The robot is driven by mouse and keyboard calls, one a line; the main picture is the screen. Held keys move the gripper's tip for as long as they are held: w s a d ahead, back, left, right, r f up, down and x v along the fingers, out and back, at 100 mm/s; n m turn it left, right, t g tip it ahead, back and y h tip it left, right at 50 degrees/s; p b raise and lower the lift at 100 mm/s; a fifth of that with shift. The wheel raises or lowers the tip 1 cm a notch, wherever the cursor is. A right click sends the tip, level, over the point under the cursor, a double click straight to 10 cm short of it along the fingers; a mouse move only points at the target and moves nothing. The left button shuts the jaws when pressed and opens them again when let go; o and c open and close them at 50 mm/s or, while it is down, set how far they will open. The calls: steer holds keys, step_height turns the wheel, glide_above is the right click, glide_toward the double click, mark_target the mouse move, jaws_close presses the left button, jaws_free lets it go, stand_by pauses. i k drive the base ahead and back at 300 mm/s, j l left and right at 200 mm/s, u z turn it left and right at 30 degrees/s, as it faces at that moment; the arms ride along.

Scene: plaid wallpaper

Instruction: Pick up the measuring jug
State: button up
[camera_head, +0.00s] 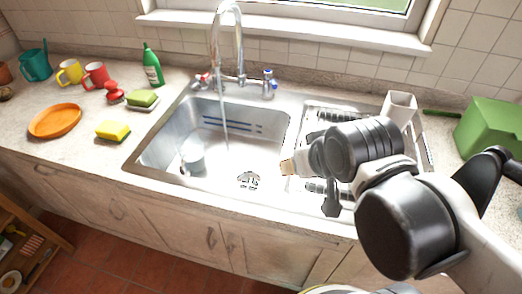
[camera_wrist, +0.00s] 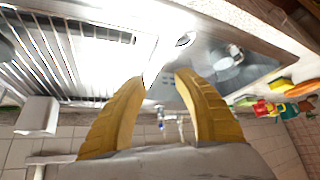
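A clear, see-through vessel that looks like the measuring jug (camera_head: 192,158) stands in the left part of the sink basin in the head view. It also shows in the wrist view (camera_wrist: 228,66), right of my fingers, partly blurred by reflections. My gripper (camera_head: 288,168) is above the basin's right edge, apart from the jug and to its right. In the wrist view my gripper's two yellow fingers (camera_wrist: 161,77) are spread with nothing between them.
The tap (camera_head: 230,45) arches over the basin (camera_head: 150,150), with a pale stream below it. A sponge (camera_head: 113,130), orange plate (camera_head: 55,121), mugs (camera_head: 96,75) and green bottle (camera_head: 152,66) are on the left counter. A green box (camera_head: 488,127) is at right.

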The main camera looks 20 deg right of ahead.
mark_target(190, 147)
steer(key=i+j+u, duration=0.25)
steer(key=j+u, duration=0.25)
steer(key=j, duration=0.2)
steer(key=i+j+u, duration=0.25)
